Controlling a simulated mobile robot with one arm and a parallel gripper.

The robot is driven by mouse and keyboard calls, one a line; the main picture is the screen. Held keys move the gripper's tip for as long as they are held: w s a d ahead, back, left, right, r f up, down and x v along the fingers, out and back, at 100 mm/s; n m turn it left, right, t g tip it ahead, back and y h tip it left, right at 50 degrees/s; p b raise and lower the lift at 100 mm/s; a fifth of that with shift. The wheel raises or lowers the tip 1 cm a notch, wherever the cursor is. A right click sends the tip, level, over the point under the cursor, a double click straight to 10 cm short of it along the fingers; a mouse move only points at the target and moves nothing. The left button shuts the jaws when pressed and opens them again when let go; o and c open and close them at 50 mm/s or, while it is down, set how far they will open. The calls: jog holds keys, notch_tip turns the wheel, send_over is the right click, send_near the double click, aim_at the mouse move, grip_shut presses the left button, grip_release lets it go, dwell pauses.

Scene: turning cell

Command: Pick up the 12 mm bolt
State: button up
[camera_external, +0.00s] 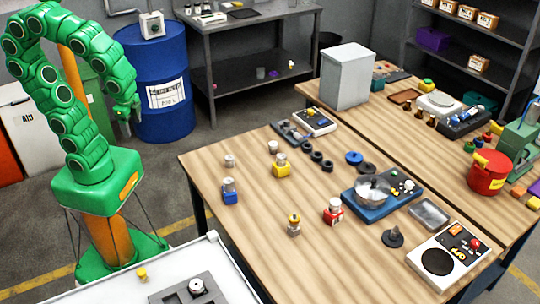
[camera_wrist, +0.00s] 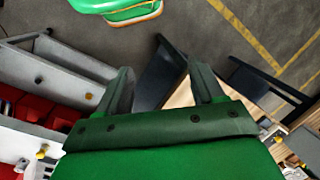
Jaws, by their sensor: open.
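My gripper (camera_external: 126,122) hangs from the green arm at the upper left, in front of the blue barrel and away from the tables. In the wrist view its two fingers (camera_wrist: 160,82) are spread apart with nothing between them. No size marking can be read, so I cannot tell which piece is the 12 mm bolt. Small bolt-like pieces stand on the wooden table: a silver one (camera_external: 230,160), others in a yellow block (camera_external: 281,170), a blue block (camera_external: 229,195) and a red block (camera_external: 333,216), and a yellow-topped one (camera_external: 294,225).
A white cart (camera_external: 110,291) in front carries a small yellow piece (camera_external: 142,274) and a grey tray (camera_external: 172,298). The wooden table (camera_external: 250,255) also holds a blue-based machine (camera_external: 378,208), black rings and a panel (camera_external: 448,252). A blue barrel (camera_external: 150,60) stands behind my arm.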

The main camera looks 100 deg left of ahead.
jog(key=w+a+r+m+t+y, duration=0.1)
jog(key=w+a+r+m+y, duration=0.2)
jog(key=w+a, duration=0.45)
jog(key=w+a+r+t+y, duration=0.1)
jog(key=w+a+r+y, duration=0.25)
jog(key=w+a, duration=0.4)
jog(key=w+d+r+m+t+y, duration=0.1)
jog(key=w+r+m+t+y, duration=0.2)
jog(key=w, duration=0.7)
jog(key=w+d+r+m+t+y, duration=0.25)
jog(key=w+m, duration=0.25)
jog(key=w, duration=0.5)
jog(key=m+t+h, duration=0.7)
jog(key=m, duration=0.9)
send_over(295, 217)
jog(key=s+a, duration=0.6)
jog(key=a, duration=0.2)
notch_tip(295, 217, down, 15)
jog(key=d+f+m+h, duration=0.1)
jog(key=d+f, duration=0.2)
jog(key=d+f+m+h, duration=0.1)
jog(key=d+f+m, duration=0.1)
jog(key=d+f, duration=0.1)
jog(key=d+f+m, duration=0.2)
jog(key=d+f, duration=0.1)
jog(key=shift+w+f+h, duration=0.25)
jog(key=shift+w+h, duration=0.1)
jog(key=shift+h, duration=0.05)
jog(key=shift+x, duration=3.85)
jog(key=shift+f, duration=0.1)
